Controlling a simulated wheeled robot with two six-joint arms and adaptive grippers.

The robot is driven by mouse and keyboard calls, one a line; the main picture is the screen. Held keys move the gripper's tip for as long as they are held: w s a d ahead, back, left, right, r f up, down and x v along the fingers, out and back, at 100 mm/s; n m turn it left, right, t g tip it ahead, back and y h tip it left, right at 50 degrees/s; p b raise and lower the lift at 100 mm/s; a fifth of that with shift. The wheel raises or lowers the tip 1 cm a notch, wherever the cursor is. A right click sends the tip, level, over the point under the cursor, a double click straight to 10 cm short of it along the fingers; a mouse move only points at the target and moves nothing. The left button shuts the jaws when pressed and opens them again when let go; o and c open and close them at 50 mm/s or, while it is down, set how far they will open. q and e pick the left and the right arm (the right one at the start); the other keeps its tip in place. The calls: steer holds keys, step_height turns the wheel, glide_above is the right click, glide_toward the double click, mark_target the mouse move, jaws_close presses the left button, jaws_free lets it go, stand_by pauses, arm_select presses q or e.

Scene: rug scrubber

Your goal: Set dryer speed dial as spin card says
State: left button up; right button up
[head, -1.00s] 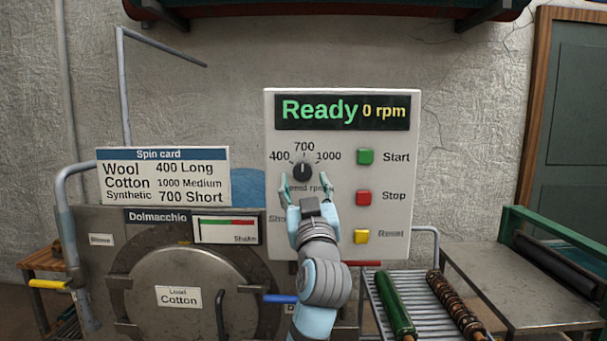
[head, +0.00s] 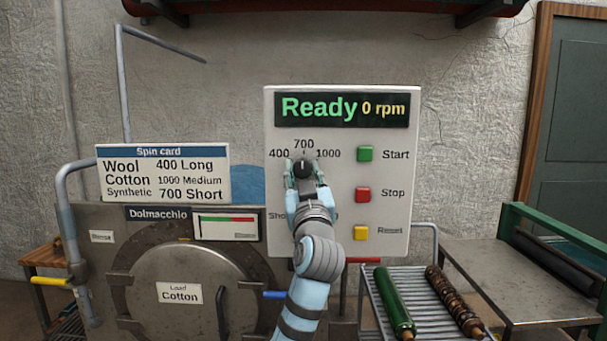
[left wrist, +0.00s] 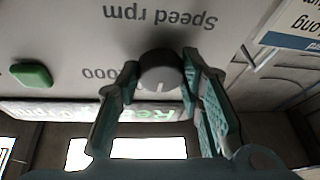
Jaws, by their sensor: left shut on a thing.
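The speed dial (head: 303,167) is a dark round knob on the white control panel (head: 392,113), with marks 400, 700 and 1000 around it. Its white pointer line points up, towards 700. My left gripper (head: 303,174) is shut on the dial, a finger on each side; the left wrist view shows the dial (left wrist: 160,70) between the fingers. The spin card (head: 163,173) reads Wool 400 Long, Cotton 1000 Medium, Synthetic 700 Short. The load label (head: 180,293) on the drum door reads Cotton. The display (head: 342,109) reads Ready, 0 rpm. My right gripper is out of view.
Green Start (head: 365,154), red Stop (head: 363,195) and yellow Reset (head: 361,233) buttons sit right of the dial. My left arm hides part of the lower panel. A rack with rollers (head: 395,303) stands at the lower right.

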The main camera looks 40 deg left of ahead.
arm_select(q)
steer(key=shift+a+r+m+t+h+p, duration=0.1)
steer(key=shift+m+t+h+p, duration=0.65)
steer(key=shift+m, duration=0.85)
steer(key=m+t+h+p, duration=0.1)
steer(key=m+h+p, duration=0.1)
steer(key=m+p, duration=0.1)
steer(key=m+h+p, duration=0.1)
steer(key=m+p, duration=0.3)
steer(key=m, duration=0.1)
steer(key=m+t+h+p, duration=0.1)
steer(key=m+h+p, duration=0.1)
steer(key=m+p, duration=0.1)
steer(key=shift+s+a+r+m+t+h+p, duration=0.2)
steer(key=shift+m+t+h+p, duration=0.15)
steer(key=shift+m, duration=0.35)
steer(key=shift+f+m+h+p, duration=0.2)
steer(key=shift+m+h+p, duration=0.3)
steer(key=shift+m+p, duration=0.5)
steer(key=o, duration=1.2)
steer(key=shift+c, duration=0.2)
